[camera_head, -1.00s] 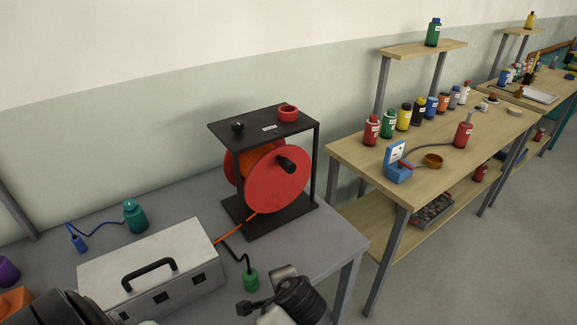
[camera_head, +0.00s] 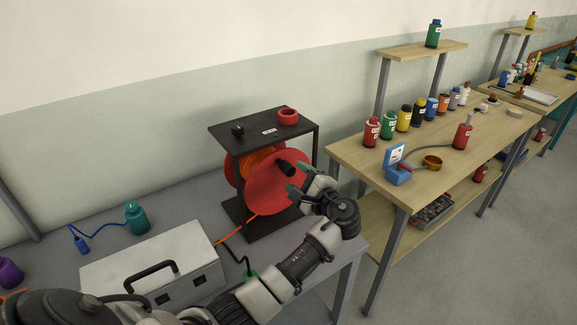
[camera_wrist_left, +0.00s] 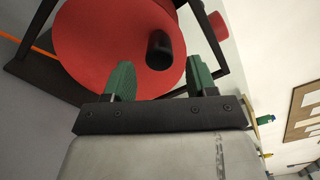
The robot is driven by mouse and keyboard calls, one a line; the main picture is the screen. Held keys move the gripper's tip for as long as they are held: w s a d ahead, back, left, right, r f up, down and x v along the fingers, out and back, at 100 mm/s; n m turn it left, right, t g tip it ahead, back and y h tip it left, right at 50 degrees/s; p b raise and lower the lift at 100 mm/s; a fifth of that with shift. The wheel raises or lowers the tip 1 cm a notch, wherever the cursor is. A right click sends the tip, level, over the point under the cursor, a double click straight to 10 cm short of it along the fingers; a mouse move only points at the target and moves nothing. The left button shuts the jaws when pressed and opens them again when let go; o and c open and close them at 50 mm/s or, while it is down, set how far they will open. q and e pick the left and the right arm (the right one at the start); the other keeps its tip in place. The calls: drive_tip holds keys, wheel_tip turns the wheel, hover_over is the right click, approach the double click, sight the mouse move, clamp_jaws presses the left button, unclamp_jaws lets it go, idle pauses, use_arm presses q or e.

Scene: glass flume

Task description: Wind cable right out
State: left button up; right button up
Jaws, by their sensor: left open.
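The cable reel has a red disc (camera_head: 268,188) with a black crank handle (camera_head: 284,168) and stands in a black frame (camera_head: 318,150). Orange cable (camera_head: 236,229) runs from the reel's foot to the grey metal box (camera_head: 150,262). My left gripper (camera_head: 297,180) is open just in front of the disc, beside the handle. In the left wrist view, its green fingers (camera_wrist_left: 160,80) are apart, with the black handle (camera_wrist_left: 160,50) just beyond and between them, not gripped. The red disc (camera_wrist_left: 105,40) fills the upper left there. My right gripper is not in view.
A wooden bench (camera_head: 345,152) with several bottles is to the right, across a gap.

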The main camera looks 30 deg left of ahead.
sight(293, 173)
use_arm(q)
drive_tip(key=shift+p+x, duration=0.4)
drive_tip(key=shift+x, duration=1.9)
drive_tip(key=shift+c, duration=0.2)
clamp_jaws()
